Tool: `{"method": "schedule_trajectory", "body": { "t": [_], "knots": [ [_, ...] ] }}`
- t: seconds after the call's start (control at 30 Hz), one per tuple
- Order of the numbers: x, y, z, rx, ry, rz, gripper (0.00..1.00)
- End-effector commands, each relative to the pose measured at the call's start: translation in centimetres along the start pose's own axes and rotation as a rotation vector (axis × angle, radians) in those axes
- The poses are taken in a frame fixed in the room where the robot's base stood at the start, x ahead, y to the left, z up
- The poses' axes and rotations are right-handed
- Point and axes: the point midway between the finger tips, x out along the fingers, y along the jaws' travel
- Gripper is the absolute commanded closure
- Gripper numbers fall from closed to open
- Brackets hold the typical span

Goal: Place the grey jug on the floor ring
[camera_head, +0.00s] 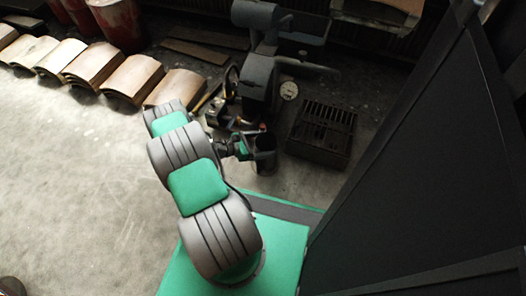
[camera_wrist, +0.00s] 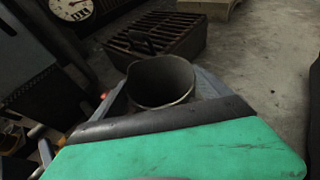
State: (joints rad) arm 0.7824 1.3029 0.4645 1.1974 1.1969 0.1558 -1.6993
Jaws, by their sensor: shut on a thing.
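The grey jug (camera_head: 265,164) is between the fingers of my gripper (camera_head: 256,148) in the head view. In the wrist view the open-topped jug (camera_wrist: 161,79) is upright or nearly so, with its mouth and inner wall showing. My gripper (camera_wrist: 162,95) is shut on it, one finger on each side. The lower part of the jug is hidden by my gripper in the wrist view. I cannot tell how far its base is from the floor. I cannot make out the floor ring in either view.
A dark slotted metal box (camera_head: 321,133) stands right of the jug. A round white dial (camera_head: 289,91) and dark machinery (camera_head: 260,85) are behind it. Tools and small items (camera_head: 222,112) lie to its left.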

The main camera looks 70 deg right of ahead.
Motion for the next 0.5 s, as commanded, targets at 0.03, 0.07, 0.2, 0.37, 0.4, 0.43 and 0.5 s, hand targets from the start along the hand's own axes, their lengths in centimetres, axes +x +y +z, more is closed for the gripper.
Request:
{"method": "schedule_trajectory", "body": {
  "t": [0.03,0.07,0.2,0.37,0.4,0.43,0.5],
  "knots": [
    [0.5,0.2,-1.2,-0.001,0.000,0.000,0.80],
    [0.7,0.1,-1.8,-0.002,0.000,-0.001,0.80],
    [1.3,0.2,-3.2,0.001,0.000,0.000,0.80],
    [1.2,0.2,-2.9,0.001,0.000,0.000,0.80],
    [1.2,0.2,-3.0,0.001,0.000,0.000,0.80],
    [1.2,0.2,-3.0,0.000,0.000,0.000,0.80],
    [1.3,0.1,-3.2,0.000,0.000,0.000,0.80]
  ]
}}
